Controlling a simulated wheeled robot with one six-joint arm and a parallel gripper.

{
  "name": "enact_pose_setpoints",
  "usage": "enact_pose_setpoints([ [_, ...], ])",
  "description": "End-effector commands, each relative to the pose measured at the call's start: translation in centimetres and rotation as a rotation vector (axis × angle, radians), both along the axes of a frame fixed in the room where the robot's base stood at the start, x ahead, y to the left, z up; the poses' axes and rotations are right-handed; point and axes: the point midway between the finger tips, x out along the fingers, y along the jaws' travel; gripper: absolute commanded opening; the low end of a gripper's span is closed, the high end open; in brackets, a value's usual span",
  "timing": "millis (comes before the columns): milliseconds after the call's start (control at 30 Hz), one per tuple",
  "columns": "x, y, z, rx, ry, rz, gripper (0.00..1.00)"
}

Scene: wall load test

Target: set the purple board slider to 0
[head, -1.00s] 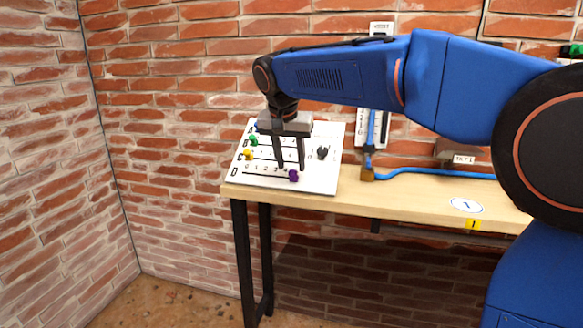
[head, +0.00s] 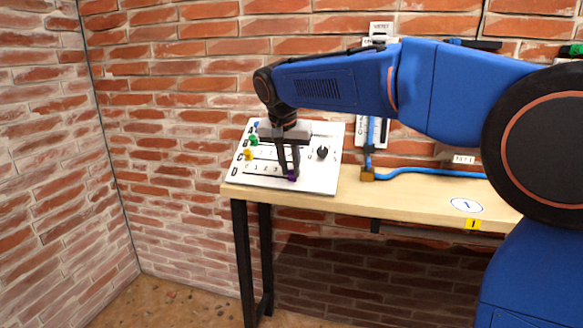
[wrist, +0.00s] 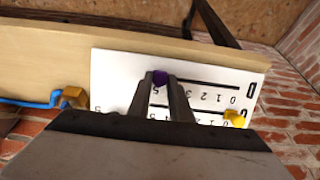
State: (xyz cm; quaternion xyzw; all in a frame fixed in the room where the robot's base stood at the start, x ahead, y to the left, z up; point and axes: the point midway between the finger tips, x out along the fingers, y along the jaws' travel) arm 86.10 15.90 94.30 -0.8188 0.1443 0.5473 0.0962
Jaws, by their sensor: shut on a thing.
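The white slider board (head: 318,182) lies on the left end of the wooden table. Its front slot, row D, carries the purple slider (head: 292,177) at the right end in the head view. In the wrist view the purple slider (wrist: 160,77) sits by the 5, and the 0 of row D is at the far right end of the slot. My gripper (head: 289,172) points down with both fingertips at the purple slider, shut on it. The fingers hide part of the slider and some of the printed numbers.
A yellow slider (head: 249,155), a green slider (head: 254,140) and a blue slider (head: 256,126) stand at the left ends of the other rows. A black knob (head: 323,152) is on the board's right. A blue hose (head: 430,172) runs along the table (head: 400,199).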

Motion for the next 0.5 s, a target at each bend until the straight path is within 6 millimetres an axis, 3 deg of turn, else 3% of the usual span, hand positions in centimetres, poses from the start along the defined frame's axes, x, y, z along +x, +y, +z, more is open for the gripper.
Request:
enact_pose_setpoints([
  [167, 0.9, 2.5, -0.1, 0.000, 0.000, 0.003, 0.00],
  [500, 3.6, 10.1, -0.1, 0.000, 0.001, 0.003, 0.00],
])
